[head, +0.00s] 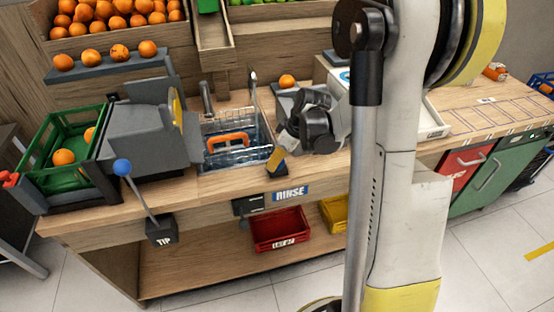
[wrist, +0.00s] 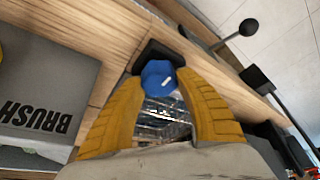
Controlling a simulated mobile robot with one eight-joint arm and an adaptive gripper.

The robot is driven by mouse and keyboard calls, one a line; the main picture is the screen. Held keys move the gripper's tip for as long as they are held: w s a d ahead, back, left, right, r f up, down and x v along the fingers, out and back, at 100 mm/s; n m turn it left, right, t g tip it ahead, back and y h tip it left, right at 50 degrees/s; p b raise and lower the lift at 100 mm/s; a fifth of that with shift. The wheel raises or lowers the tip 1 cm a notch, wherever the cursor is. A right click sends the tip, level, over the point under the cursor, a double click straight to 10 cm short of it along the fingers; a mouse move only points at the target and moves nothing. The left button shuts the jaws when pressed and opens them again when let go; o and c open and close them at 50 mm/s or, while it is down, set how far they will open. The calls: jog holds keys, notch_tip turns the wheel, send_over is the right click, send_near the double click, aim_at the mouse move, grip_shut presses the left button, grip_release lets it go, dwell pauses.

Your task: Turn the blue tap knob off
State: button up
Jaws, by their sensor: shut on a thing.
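The blue tap knob (wrist: 157,75) shows in the wrist view between the tips of my two yellow fingers. It has a small white mark on its face and a dark mount behind it. My gripper (wrist: 160,80) is shut on the knob, one finger on each side. In the head view my gripper (head: 277,160) is at the right front of the sink, above the counter's front edge. The knob is mostly hidden there by my gripper. The sink (head: 205,128), with water and an orange-handled item in it, lies just left of my gripper.
A RINSE sign (head: 291,192) is on the counter front below my gripper. The grey juicer (head: 140,130) and a blue-balled lever (head: 122,167) stand to the left. A grey BRUSH panel (wrist: 45,95) lies beside my finger. A red crate (head: 280,230) sits on the lower shelf.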

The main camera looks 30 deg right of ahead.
jog(key=shift+m, duration=0.3)
jog(key=m+h, duration=0.1)
jog(key=m, duration=0.2)
jog(key=shift+m+h, duration=0.3)
jog(key=shift+m, duration=0.1)
jog(key=m+h, duration=0.1)
jog(key=m, duration=0.3)
jog(key=shift+a+h+b, duration=0.1)
jog(key=shift+h+b, duration=0.2)
jog(key=shift+h, duration=0.1)
jog(key=m, duration=0.2)
jog(key=m+h, duration=0.1)
jog(key=m, duration=0.2)
jog(key=shift+g+h, duration=0.3)
jog(key=shift+m+g+h, duration=0.5)
jog(key=shift+m+g, duration=0.1)
jog(key=shift+m, duration=1.6)
jog(key=o, duration=1.2)
